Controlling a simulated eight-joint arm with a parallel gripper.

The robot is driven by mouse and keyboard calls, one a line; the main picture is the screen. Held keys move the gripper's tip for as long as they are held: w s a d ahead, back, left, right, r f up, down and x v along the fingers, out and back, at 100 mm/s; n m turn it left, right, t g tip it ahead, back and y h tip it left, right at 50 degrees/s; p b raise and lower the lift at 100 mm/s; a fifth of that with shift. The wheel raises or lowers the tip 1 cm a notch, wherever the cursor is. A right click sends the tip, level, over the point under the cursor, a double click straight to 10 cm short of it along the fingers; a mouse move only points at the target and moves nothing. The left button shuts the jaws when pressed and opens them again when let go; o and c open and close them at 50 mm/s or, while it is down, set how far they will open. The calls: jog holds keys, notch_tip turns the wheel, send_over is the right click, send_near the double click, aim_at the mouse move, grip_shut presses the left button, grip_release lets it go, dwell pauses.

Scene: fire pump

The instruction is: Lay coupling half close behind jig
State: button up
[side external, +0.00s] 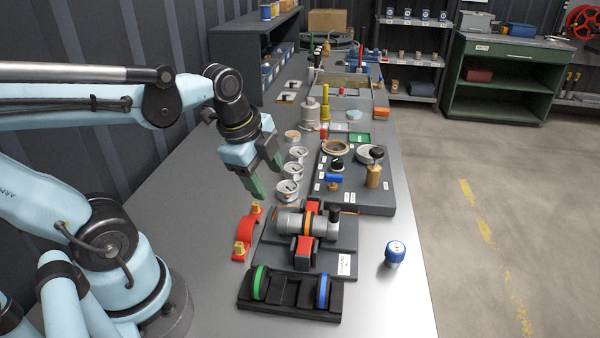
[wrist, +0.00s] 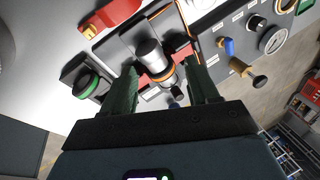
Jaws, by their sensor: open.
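A red curved coupling half (side external: 248,233) with yellow lugs lies on the table just left of the jig in the side view. It also shows at the top left of the wrist view (wrist: 112,14). The jig (side external: 336,238) is a dark plate holding a silver pipe body (side external: 292,222) with an orange band, with red blocks on either side of it. In the wrist view the silver pipe body (wrist: 150,55) shows between my fingers. My gripper (side external: 266,180) is open and empty, raised above the table behind the coupling half, with its green fingers pointing down.
A black rack (side external: 292,292) with a green ring and a blue ring stands in front of the jig. A blue-capped jar (side external: 395,253) stands to its right. Several round gauges (side external: 288,188) and a raised panel (side external: 375,200) with fittings lie behind.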

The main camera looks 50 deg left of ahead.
jog(key=n, duration=0.2)
jog(key=d+n+t, duration=0.1)
jog(key=n, duration=0.1)
jog(key=w+d+n, duration=0.1)
jog(key=n, duration=0.1)
jog(key=shift+d+n+t, duration=0.1)
jog(key=shift+n+t, duration=0.3)
jog(key=n, duration=0.2)
jog(key=d+n+t, duration=0.1)
jog(key=n, duration=0.1)
jog(key=w+n, duration=0.1)
jog(key=shift+d+r+n+t+h, duration=0.15)
jog(key=shift+d+n+t+h, duration=0.15)
jog(key=shift+d+n, duration=0.1)
